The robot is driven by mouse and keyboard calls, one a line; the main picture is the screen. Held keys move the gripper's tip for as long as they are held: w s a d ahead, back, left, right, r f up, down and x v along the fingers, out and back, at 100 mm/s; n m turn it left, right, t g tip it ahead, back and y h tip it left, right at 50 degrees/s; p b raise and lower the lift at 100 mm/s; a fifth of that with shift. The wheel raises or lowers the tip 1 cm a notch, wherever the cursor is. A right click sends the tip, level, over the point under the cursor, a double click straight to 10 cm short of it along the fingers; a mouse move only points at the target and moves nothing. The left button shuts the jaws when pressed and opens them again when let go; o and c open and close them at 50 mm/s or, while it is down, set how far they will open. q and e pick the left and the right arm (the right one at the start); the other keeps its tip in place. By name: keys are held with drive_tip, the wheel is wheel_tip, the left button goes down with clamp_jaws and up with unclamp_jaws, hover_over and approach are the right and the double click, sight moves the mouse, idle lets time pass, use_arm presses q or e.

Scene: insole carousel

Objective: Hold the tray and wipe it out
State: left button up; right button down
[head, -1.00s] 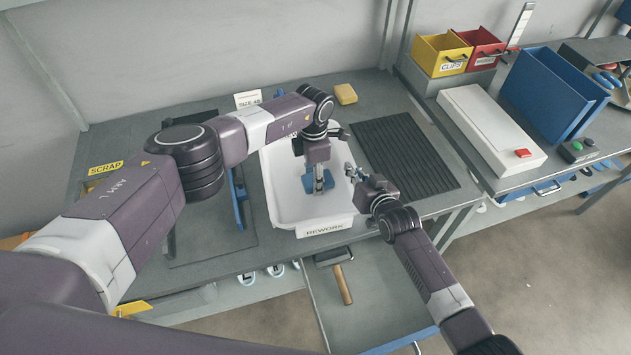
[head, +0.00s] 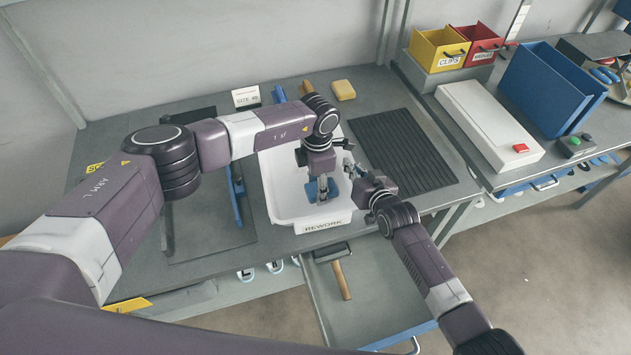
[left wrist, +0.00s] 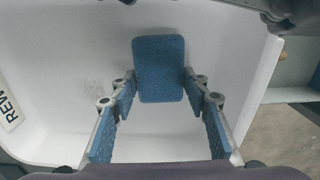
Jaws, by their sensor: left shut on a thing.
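The white tray labelled REWORK (head: 285,208) lies on the bench in the middle of the head view. My left gripper (head: 322,187) is inside the tray, pointing down, shut on a blue wiping pad. The blue pad (left wrist: 159,68) shows between the two fingers in the left wrist view, over the tray floor; whether it presses on the floor is hard to tell. A faint grey smudge (left wrist: 93,88) marks the tray floor to its left. My right gripper (head: 352,171) is at the tray's right rim; its fingers are too small to tell open from shut.
A yellow sponge (head: 343,90) lies behind the tray and a black ribbed mat (head: 402,152) to its right. A hammer (head: 340,277) lies in the open drawer (head: 375,302) below. Yellow and red bins (head: 440,55) stand at the back right.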

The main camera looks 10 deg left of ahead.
sight(324, 206)
use_arm(q)
drive_tip(key=shift+s+d, duration=0.3)
drive_tip(key=shift+s, duration=0.4)
drive_tip(key=shift+s+d, duration=0.3)
drive_tip(key=shift+s, duration=0.4)
drive_tip(key=shift+s, duration=0.1)
drive_tip(key=shift+s+d+f, duration=0.1)
drive_tip(key=shift+s+d, duration=0.2)
drive_tip(key=shift+s, duration=0.35)
drive_tip(key=shift+s+d+f, duration=0.1)
drive_tip(key=shift+s+d, duration=0.2)
drive_tip(key=shift+s, duration=0.3)
drive_tip(key=shift+w+a+r, duration=0.1)
drive_tip(key=shift+w+a, duration=0.25)
drive_tip(key=shift+w, duration=0.35)
drive_tip(key=shift+w+a+f, duration=0.1)
drive_tip(key=shift+w+a, duration=0.3)
drive_tip(key=shift+w, duration=0.35)
drive_tip(key=shift+w+a+r, duration=0.1)
drive_tip(key=shift+w+a, duration=0.25)
drive_tip(key=shift+w, duration=0.35)
drive_tip(key=shift+w+a+r, duration=0.15)
drive_tip(key=shift+w+a, duration=0.15)
drive_tip(key=shift+w, duration=0.55)
drive_tip(key=shift+w+a+r, duration=0.1)
drive_tip(key=shift+w+a, duration=0.2)
drive_tip(key=shift+w, duration=0.5)
